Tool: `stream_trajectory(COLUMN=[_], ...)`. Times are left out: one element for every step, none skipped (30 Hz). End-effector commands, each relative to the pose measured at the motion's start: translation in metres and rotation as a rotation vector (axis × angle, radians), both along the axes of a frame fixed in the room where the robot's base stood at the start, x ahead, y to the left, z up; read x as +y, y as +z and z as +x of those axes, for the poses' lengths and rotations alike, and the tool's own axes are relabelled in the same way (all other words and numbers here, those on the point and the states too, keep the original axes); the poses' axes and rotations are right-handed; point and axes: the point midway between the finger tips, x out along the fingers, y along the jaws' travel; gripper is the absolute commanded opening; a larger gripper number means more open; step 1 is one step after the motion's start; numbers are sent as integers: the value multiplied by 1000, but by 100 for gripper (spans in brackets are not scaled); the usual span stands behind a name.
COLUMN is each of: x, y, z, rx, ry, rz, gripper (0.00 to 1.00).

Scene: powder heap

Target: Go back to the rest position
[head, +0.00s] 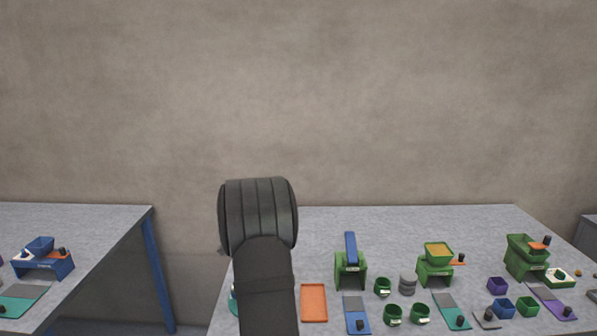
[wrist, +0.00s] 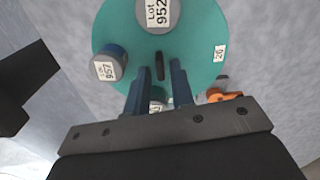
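In the wrist view my gripper (wrist: 160,75) points down at a round teal disc (wrist: 205,60). Its two fingers stand apart, with a gap between them. A small dark upright piece (wrist: 160,62) shows between the fingertips, with no clear contact on either side. In the head view my dark arm covers the gripper, and only a sliver of the teal disc (head: 233,303) shows left of it. No marker of a rest position is visible.
On the disc are a grey-topped jar labelled Lot 952 (wrist: 157,12), a jar labelled 957 (wrist: 108,66) and another partly hidden jar. An orange piece (wrist: 224,96) lies beside it. Right of my arm are an orange tray (head: 314,303), a green stand (head: 350,270) and several cups.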

Motion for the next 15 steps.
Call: stream_trajectory(x=[0,0,0,0,0,0,0,0,0,0,0,0,0,0,0], y=[0,0,0,0,0,0,0,9,18,24,30,38,44,50,58], z=[0,0,0,0,0,0,0,1,1,1,1,1,1,1,1], rx=[0,0,0,0,0,0,0,-4,-5,-5,-4,-5,-4,-4,-4], ry=[-8,-17,-33,-47,-64,-89,-111,-125,-135,-133,-133,-133,-133,-132,-132], rz=[0,0,0,0,0,0,0,2,2,2,2,2,2,2,1], gripper=[22,22,22,22,22,22,22,22,22,22,22,22,22,22,22])
